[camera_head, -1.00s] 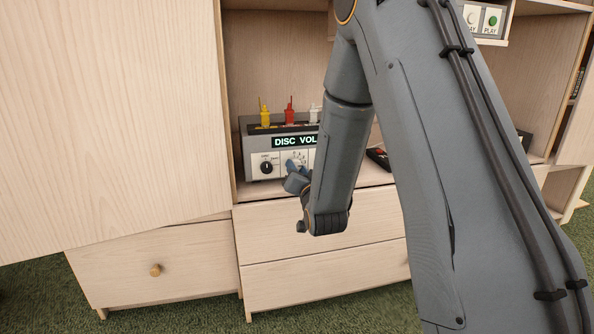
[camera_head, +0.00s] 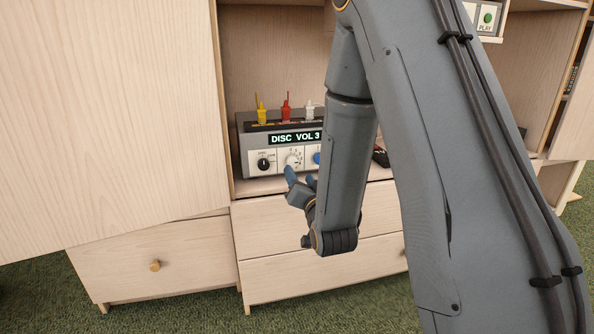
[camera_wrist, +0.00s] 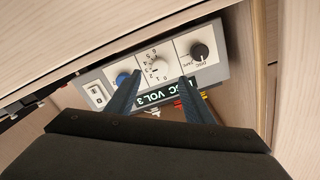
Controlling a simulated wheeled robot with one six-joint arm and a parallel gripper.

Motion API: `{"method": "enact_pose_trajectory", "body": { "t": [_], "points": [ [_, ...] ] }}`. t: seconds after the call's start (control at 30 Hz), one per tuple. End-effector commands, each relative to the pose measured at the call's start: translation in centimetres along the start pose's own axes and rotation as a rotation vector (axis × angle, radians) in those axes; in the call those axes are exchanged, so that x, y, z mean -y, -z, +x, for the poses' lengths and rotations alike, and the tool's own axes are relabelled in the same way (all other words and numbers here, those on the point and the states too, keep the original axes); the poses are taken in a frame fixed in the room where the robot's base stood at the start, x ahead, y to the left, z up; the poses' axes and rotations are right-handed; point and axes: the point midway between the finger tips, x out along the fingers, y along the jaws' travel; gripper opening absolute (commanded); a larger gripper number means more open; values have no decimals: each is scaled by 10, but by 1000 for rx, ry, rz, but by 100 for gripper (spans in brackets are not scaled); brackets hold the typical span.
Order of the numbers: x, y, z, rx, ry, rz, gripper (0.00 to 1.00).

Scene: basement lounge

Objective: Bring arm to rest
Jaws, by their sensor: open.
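My arm (camera_head: 345,150) reaches forward and down across the head view, in front of the wooden cabinet. My gripper (camera_head: 300,176) is in front of and slightly below the face of a grey audio unit (camera_head: 246,145). In the wrist view my gripper (camera_wrist: 160,80) has its two blue fingers spread apart, with nothing between them but the view of a white knob (camera_wrist: 158,66) on the panel. The knob also shows in the head view (camera_head: 292,160). The unit's display (camera_head: 295,138) reads "DISC VOL 3". Its right part is hidden by my arm.
Yellow (camera_head: 261,112), red (camera_head: 285,110) and white (camera_head: 309,110) plugs stand on the unit. A black knob (camera_head: 264,164) is on its left. Closed drawers (camera_head: 150,262) lie below. A large wooden panel (camera_head: 100,110) fills the left. A PLAY button (camera_head: 487,18) shows upper right.

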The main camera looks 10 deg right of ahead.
Motion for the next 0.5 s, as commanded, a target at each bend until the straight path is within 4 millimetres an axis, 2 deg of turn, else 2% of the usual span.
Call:
{"method": "enact_pose_trajectory", "body": {
  "t": [0.37, 0.5],
  "points": [
    [0, 0, -4, 0, 1, 0, 48],
    [12, -8, -4, 48, -4, -15, 48]
  ]
}}
